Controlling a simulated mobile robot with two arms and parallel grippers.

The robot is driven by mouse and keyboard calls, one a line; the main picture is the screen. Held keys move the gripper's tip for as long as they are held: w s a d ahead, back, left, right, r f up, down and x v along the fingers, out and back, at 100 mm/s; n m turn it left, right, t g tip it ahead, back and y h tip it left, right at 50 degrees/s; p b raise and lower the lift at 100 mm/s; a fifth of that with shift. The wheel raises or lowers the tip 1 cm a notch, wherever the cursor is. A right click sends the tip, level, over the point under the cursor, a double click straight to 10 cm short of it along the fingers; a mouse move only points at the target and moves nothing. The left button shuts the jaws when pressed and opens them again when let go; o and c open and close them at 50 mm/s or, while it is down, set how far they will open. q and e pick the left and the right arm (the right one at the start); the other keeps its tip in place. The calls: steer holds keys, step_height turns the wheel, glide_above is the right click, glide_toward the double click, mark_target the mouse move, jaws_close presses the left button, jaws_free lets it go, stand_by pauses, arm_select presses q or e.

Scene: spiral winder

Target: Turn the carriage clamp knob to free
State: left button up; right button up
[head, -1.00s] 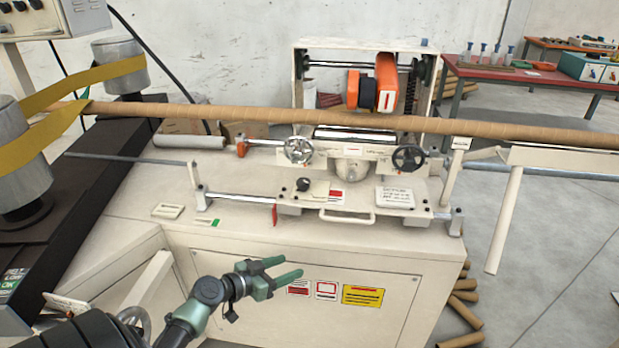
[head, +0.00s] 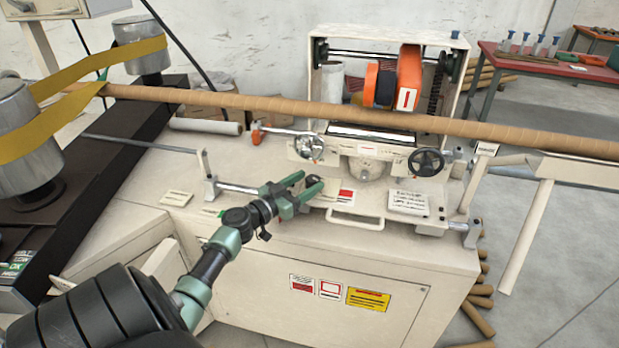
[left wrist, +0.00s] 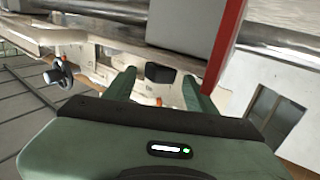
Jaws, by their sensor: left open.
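The carriage clamp knob looks like a small dark knob (head: 314,181) on the left of the cream carriage plate (head: 376,215). My left gripper (head: 311,184) is open at the plate's left side, its green fingertips around the knob's position. In the left wrist view a black knob (left wrist: 160,73) shows between the two open fingertips (left wrist: 158,84), with a gap to each side. The fingers are not shut on it. The knob's pointer and its markings cannot be made out. My right gripper is not in view.
A chrome handwheel (head: 309,147) and a black handwheel (head: 427,162) stand just behind the plate. A long brown tube (head: 250,103) crosses above the carriage. A cream handle (head: 355,221) sits at the plate's front. The cabinet top left of the carriage is mostly clear.

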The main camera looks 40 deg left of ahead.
arm_select(q)
steer(key=shift+w, duration=0.65)
jaws_close()
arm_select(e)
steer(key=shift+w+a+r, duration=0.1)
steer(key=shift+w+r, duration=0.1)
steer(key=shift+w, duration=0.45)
